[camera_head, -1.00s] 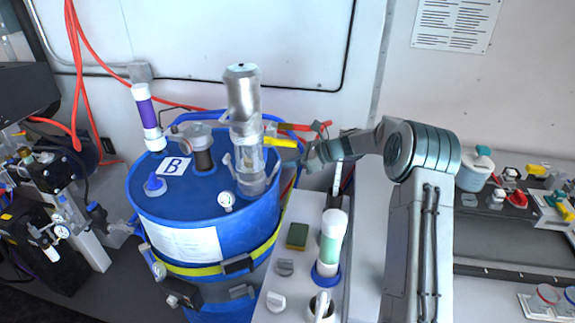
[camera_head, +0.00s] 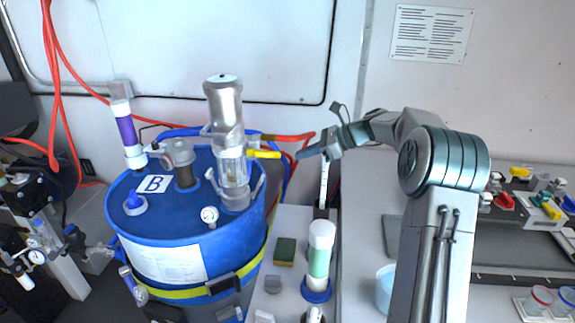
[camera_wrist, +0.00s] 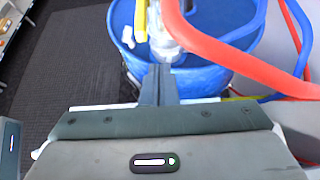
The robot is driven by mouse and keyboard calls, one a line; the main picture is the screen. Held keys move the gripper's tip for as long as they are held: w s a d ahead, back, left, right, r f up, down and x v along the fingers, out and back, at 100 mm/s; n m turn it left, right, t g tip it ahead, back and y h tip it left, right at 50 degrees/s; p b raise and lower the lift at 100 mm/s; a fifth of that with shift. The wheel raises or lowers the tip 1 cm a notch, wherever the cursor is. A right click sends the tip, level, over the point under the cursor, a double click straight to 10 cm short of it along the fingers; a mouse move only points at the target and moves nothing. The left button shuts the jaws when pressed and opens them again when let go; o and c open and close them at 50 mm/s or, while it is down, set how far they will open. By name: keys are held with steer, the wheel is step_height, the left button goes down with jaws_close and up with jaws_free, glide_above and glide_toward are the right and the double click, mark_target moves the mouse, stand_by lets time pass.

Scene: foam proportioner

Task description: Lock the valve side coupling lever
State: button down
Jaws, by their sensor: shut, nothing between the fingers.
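A clear pump body with a metal top (camera_head: 232,165) stands on the blue drum (camera_head: 165,222). Pale coupling levers flank its base, a left one (camera_head: 213,181) and a right one (camera_head: 258,187); both appear to stick out, but whether either is locked I cannot tell. A yellow valve handle (camera_head: 264,154) points right from the pump, and it also shows in the wrist view (camera_wrist: 140,20). My gripper (camera_head: 302,153) is shut and empty, just right of the yellow handle and apart from it. In the wrist view, its closed fingers (camera_wrist: 158,72) point toward the pump body (camera_wrist: 165,42).
A red hose (camera_head: 295,137) with a brass end runs behind the yellow handle, and it crosses close to the fingers in the wrist view (camera_wrist: 235,62). A white-green cylinder (camera_head: 319,255) stands on the grey cabinet.

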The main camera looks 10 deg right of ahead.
steer(key=shift+v, duration=1.5)
steer(key=shift+s+a+r, duration=0.1)
steer(key=shift+s+a, duration=0.05)
steer(key=s+a+n+g+h, duration=0.15)
steer(key=s+n+h, duration=0.3)
steer(key=s, duration=0.45)
steer(key=s+a+n+h, duration=0.3)
steer(key=s+n, duration=0.3)
steer(key=s, duration=0.4)
steer(key=s+d+f+n+t+h, duration=0.1)
steer(key=s+d+f+n+h, duration=0.1)
steer(key=s+n, duration=0.3)
steer(key=s+d+f+n+t+h, duration=0.1)
steer(key=s+n, duration=0.4)
steer(key=s, duration=0.9)
step_height(320, 180, down, 2)
steer(key=shift+d+f+n+h, duration=0.2)
steer(key=shift+d+n+h, duration=0.15)
steer(key=shift+d+h, duration=0.35)
